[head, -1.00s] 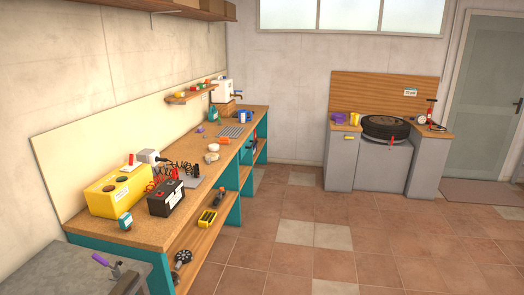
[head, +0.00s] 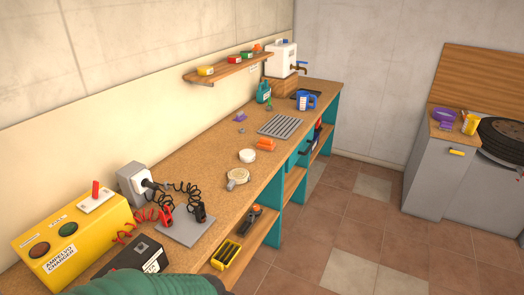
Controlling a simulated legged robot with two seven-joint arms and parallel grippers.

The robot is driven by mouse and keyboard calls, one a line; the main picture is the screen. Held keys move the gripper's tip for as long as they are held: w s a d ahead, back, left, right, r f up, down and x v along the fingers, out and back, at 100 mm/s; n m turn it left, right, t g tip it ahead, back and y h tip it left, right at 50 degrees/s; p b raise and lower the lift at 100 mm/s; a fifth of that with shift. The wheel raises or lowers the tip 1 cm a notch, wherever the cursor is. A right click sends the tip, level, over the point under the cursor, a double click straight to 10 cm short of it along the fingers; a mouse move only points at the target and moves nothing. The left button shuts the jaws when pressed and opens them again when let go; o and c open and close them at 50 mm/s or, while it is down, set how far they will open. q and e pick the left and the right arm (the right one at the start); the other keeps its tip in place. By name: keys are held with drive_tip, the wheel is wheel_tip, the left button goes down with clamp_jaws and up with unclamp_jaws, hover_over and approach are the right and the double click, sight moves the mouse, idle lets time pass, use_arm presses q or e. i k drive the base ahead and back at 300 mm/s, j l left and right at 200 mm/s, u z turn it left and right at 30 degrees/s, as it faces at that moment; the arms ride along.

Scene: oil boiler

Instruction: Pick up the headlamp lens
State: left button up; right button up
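On the long workbench (head: 208,160), a small round white disc (head: 247,156) lies near the middle. Just nearer to me is a round cream-and-tan piece (head: 237,177) with a short tab, close to the bench's front edge. Either could be the headlamp lens; at this size I cannot tell which. The two lie apart and nothing covers them. Neither gripper shows. A green rounded shape at the bottom edge, probably part of my arm, hides part of a black battery (head: 133,258).
A yellow charger (head: 75,238) with cables and a grey plate (head: 186,227) fill the near bench. Beyond the discs are an orange object (head: 266,144), a grey grate (head: 281,126) and a blue jug (head: 307,101). Tiled floor (head: 335,220) is free right of the bench.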

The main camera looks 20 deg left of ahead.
sight(235, 176)
drive_tip(key=i, duration=1.3)
drive_tip(key=i+l+u, duration=0.15)
drive_tip(key=i, duration=1.1)
